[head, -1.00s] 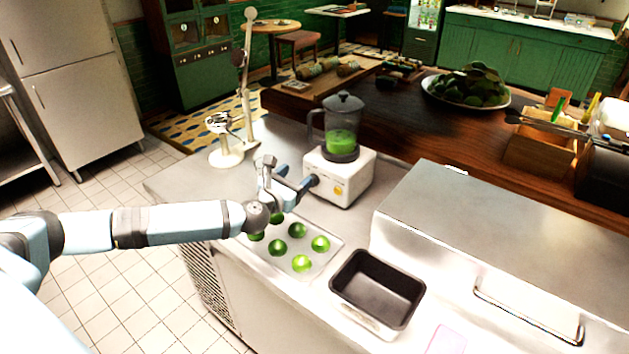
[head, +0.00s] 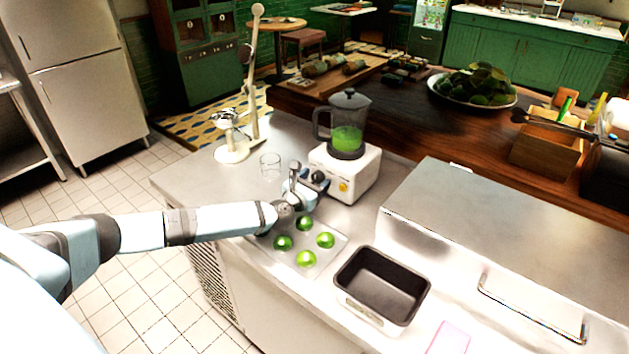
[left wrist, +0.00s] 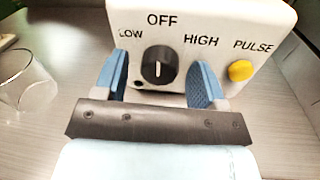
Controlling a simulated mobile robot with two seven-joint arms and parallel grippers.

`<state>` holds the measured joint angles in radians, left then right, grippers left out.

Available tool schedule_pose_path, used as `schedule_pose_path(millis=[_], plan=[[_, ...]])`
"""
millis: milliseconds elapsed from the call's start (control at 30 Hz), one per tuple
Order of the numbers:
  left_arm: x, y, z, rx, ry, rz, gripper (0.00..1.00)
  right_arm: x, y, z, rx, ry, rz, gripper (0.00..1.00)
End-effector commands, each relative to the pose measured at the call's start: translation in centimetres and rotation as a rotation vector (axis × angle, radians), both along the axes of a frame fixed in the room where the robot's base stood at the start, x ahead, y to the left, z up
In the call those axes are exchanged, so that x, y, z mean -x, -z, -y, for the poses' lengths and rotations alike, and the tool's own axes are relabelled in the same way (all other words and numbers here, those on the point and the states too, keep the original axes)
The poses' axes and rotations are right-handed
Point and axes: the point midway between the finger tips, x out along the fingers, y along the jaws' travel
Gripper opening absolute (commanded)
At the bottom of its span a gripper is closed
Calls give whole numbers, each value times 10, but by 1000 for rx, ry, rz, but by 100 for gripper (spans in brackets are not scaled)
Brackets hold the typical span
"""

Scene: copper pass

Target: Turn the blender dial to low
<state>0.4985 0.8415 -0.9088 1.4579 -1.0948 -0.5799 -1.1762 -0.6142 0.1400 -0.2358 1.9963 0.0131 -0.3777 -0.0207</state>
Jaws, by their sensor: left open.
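The white blender (head: 345,172) stands on the steel counter, its clear jug (head: 348,125) holding green liquid. Its black dial (left wrist: 159,66) has a pale mark that stands upright, toward OFF; LOW is to the left, HIGH and PULSE to the right. The dial also shows in the head view (head: 319,177). My left gripper (left wrist: 160,68) is open, with one blue finger on each side of the dial and a gap to it on both sides. In the head view my left gripper (head: 304,184) is at the blender's front. My right gripper is out of view.
A clear glass (head: 270,166) stands left of the gripper, also in the left wrist view (left wrist: 25,85). Several limes (head: 306,258) lie on a tray below the arm. A dark pan (head: 382,285) and a steel box (head: 480,235) are at right. A white press (head: 232,150) stands behind.

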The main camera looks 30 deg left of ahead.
Motion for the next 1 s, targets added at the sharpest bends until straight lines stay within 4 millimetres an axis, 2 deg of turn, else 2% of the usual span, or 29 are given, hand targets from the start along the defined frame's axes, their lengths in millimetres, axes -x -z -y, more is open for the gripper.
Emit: schedule_pose_path(millis=[133, 167, 300, 367, 667, 1000], plan=[[0, 0, 0, 0, 0, 0, 64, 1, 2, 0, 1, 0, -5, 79], [0, 0, 0, 0, 0, 0, 60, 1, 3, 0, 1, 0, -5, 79], [0, 0, 0, 0, 0, 0, 27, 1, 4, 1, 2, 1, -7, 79], [0, 0, 0, 0, 0, 0, 15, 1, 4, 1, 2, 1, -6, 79], [1, 1, 0, 27, 0, -2, 15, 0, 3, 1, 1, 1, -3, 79], [1, 1, 0, 228, -1, -17, 15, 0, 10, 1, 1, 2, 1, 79]])
